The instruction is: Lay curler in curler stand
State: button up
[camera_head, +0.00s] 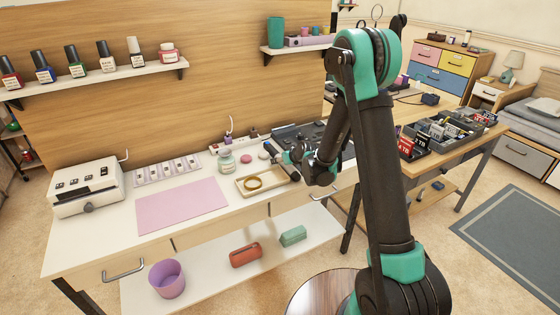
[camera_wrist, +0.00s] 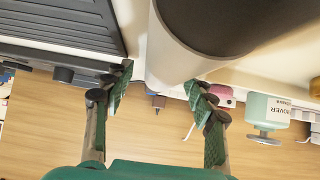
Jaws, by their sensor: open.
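My gripper (camera_wrist: 158,85) is open, its fingers apart with nothing clearly held between them. In the head view my gripper (camera_head: 296,158) is low over the back right of the white desk, beside the shallow cream tray (camera_head: 242,193). A large pale, dark-ended cylindrical thing (camera_wrist: 215,25) fills the top of the wrist view, just beyond the fingertips; I cannot tell whether it is the curler or its stand. My arm and gripper hide part of this area in the head view.
A dark ridged panel (camera_wrist: 55,30) lies beside my gripper. The remover jar (camera_head: 227,161) stands close by and also shows in the wrist view (camera_wrist: 268,112). A gold ring (camera_head: 254,183) lies in the tray. The pink mat (camera_head: 182,205) is bare.

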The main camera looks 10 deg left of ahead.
grip_shut()
dwell(0.4)
